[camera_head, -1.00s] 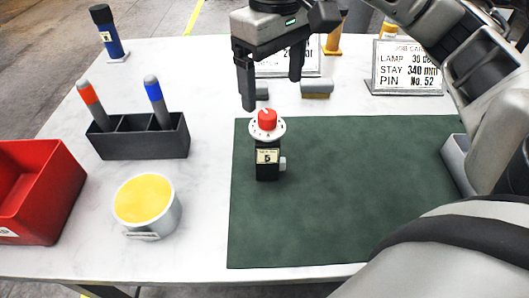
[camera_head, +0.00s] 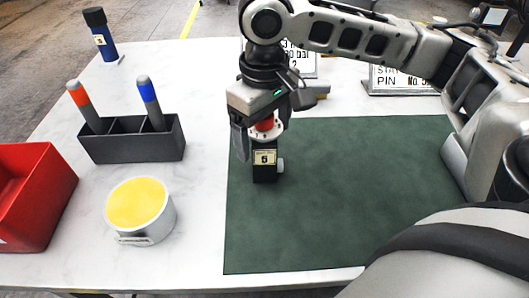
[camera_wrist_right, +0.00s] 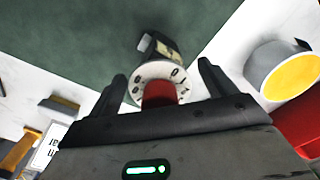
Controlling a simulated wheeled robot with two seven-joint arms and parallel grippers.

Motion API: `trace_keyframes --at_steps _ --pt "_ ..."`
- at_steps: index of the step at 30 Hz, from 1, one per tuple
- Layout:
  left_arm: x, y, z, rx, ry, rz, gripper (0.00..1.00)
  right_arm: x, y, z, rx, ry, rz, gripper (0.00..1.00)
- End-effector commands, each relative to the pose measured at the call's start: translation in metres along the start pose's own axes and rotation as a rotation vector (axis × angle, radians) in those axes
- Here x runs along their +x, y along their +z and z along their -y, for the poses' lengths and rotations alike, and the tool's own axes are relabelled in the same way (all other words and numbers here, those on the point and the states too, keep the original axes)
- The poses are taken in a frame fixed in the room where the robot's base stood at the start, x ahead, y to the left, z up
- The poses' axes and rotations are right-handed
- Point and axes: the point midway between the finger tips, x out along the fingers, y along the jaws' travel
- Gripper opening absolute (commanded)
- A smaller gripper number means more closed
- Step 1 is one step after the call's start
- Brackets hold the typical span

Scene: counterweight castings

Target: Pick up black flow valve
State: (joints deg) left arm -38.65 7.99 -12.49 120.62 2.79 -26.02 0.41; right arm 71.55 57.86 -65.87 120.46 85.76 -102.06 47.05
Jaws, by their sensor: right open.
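The black flow valve (camera_head: 265,170) stands upright on the green mat (camera_head: 350,220) near its left edge. It has a white dial, a red knob and a label reading 5. My right gripper (camera_head: 259,142) is open above it, pointing down, and partly covers the knob. In the right wrist view, the open fingers of the right gripper (camera_wrist_right: 163,78) lie on either side of the valve's dial and red knob (camera_wrist_right: 160,92). I cannot tell whether they touch it. My left gripper is not in view.
A black holder (camera_head: 130,142) with two markers, a white tin with a yellow top (camera_head: 137,203) and a red bin (camera_head: 35,195) stand to the left. A blue-black bottle (camera_head: 101,35) and sign plates (camera_head: 400,80) are at the back. The mat's right part is clear.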

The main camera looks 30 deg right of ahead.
Motion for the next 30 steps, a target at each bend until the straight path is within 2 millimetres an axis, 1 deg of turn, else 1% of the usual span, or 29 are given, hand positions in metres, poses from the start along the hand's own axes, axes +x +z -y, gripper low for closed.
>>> trace_keyframes --at_steps 1,2,3,5,6,8,9,10,11,19,23,26,29,30 --pt "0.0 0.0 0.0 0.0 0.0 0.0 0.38 0.0 0.0 0.0 0.0 0.0 0.0 0.84" --pt "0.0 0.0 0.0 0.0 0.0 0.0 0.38 0.0 0.0 0.0 0.0 0.0 0.0 0.81" --pt "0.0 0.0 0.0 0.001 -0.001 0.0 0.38 0.0 0.0 0.0 0.0 0.0 0.0 0.7" --pt "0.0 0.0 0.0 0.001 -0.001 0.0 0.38 -0.001 0.0 0.0 0.0 0.0 0.0 0.53" --pt "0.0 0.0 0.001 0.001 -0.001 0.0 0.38 -0.001 0.0 0.0 0.0 0.0 0.0 0.42" --pt "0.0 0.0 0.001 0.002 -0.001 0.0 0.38 -0.001 0.0 0.0 0.0 0.0 0.0 0.25" --pt "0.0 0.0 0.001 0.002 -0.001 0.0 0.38 -0.001 0.0 0.0 0.0 0.0 0.0 0.14" --pt "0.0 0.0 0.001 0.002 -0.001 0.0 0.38 -0.001 0.0 0.0 0.0 0.0 0.0 0.06" --pt "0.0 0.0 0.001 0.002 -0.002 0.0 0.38 -0.001 0.0 0.0 0.0 0.0 0.0 0.0" --pt "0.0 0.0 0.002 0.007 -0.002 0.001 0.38 -0.003 -0.001 0.0 0.0 0.0 -0.004 0.0" --pt "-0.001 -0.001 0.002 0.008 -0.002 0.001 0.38 -0.01 -0.001 0.0 0.001 0.001 -0.005 0.0" --pt "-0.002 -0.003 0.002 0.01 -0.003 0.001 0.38 -0.02 -0.001 0.0 0.0 -0.001 -0.006 0.0" --pt "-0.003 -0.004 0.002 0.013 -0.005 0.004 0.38 -0.036 -0.001 0.0 -0.001 -0.001 -0.007 0.0" --pt "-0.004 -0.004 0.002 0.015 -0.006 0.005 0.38 -0.043 0.004 0.003 -0.004 -0.001 -0.007 0.0"
